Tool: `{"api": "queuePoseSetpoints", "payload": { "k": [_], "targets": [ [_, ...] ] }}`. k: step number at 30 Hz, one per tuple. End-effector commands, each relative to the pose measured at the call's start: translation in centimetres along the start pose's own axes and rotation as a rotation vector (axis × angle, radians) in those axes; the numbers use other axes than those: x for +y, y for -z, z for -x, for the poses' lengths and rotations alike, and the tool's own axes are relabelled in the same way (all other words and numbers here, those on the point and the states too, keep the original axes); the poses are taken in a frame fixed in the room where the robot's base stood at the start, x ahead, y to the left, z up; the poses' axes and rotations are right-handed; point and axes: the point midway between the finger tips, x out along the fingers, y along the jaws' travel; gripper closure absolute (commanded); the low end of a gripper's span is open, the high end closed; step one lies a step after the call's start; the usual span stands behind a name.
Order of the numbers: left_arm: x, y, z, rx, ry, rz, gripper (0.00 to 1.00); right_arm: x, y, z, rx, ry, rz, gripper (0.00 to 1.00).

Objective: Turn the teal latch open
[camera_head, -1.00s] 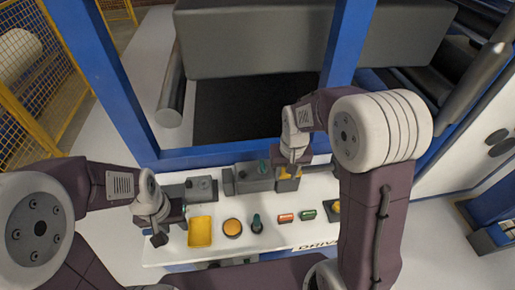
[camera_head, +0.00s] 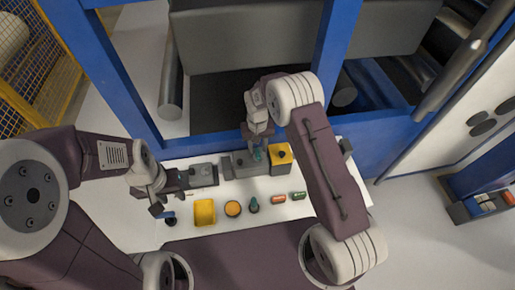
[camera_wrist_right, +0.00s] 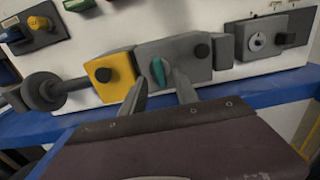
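The teal latch (camera_wrist_right: 160,73) is a small upright-looking handle on the face of a grey box (camera_wrist_right: 200,62). In the head view the latch (camera_head: 258,154) shows partly, just below my right gripper (camera_head: 258,143). In the right wrist view my right gripper (camera_wrist_right: 160,92) is open. Its two fingers point at the grey box, one to each side of the latch's lower end; I cannot tell whether they touch it. My left gripper (camera_head: 168,196) hangs at the left end of the panel, apart from the latch, and looks open and empty.
A yellow block (camera_head: 280,155) with a black knob adjoins the latch box on the right. Another grey box (camera_head: 202,174) stands to the left. A blue frame (camera_head: 215,143) runs behind.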

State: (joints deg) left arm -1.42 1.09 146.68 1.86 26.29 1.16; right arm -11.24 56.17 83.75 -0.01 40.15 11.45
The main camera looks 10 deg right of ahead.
Motion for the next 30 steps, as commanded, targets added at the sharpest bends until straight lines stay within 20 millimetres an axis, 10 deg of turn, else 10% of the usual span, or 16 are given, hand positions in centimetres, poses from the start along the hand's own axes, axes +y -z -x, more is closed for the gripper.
{"api": "queuePoseSetpoints", "payload": {
  "k": [14,18,30],
  "targets": [
    [0.0,0.1,0.8,0.0,0.0,0.0,0.64,0.0,0.0,-2.8,0.001,0.0,0.0,0.64],
    [0.0,0.1,0.8,0.0,0.0,0.0,0.64,0.0,0.0,-2.8,0.001,0.0,0.0,1.0],
    [0.0,0.1,0.5,0.0,0.0,0.0,0.64,0.0,0.0,-2.9,0.002,0.0,0.041,1.0]
  ]
}}
